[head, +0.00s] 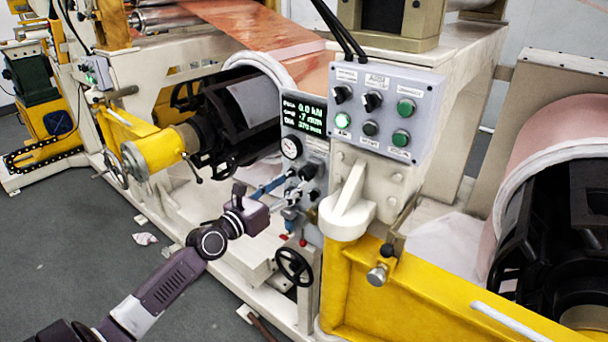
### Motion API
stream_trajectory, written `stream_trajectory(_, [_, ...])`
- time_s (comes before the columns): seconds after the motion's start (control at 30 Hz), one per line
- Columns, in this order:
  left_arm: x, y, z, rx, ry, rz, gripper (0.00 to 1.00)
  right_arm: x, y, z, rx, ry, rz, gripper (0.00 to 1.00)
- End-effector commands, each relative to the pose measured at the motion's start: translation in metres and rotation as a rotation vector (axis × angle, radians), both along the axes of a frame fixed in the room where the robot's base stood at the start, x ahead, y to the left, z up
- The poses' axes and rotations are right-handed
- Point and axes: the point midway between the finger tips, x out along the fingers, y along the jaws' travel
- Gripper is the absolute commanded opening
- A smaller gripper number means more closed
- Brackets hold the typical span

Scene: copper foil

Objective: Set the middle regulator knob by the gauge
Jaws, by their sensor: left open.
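The round white-faced gauge (291,146) sits on a grey panel under the digital display (304,115). Below it is a cluster of small black regulator knobs. One black knob (308,172) shows clearly, with another (314,195) lower and to its right. My gripper partly covers this cluster, so I cannot tell for sure which knob is the middle one. My left gripper (288,194) is open, its fingers close in front of the knobs; contact cannot be made out. The gauge needle is too small to read. My right gripper is not in view.
A grey control box (386,115) with lit green buttons juts out above right. A black handwheel (293,267) stands below the gripper. A black roll chuck (235,115) lies to the left, a yellow beam (430,290) to the right. Grey floor is open at left.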

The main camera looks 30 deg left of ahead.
Motion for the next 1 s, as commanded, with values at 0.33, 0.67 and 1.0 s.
stream_trajectory(0.33, [0.048, -0.004, 0.002, 0.007, -0.002, 0.000, 0.47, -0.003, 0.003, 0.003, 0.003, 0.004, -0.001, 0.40])
stream_trajectory(0.67, [0.067, -0.006, 0.001, 0.006, -0.001, -0.001, 0.47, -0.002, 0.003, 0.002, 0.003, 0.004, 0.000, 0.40])
stream_trajectory(1.0, [0.067, -0.006, 0.000, 0.007, 0.000, 0.000, 0.36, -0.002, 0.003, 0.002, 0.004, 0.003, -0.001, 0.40])
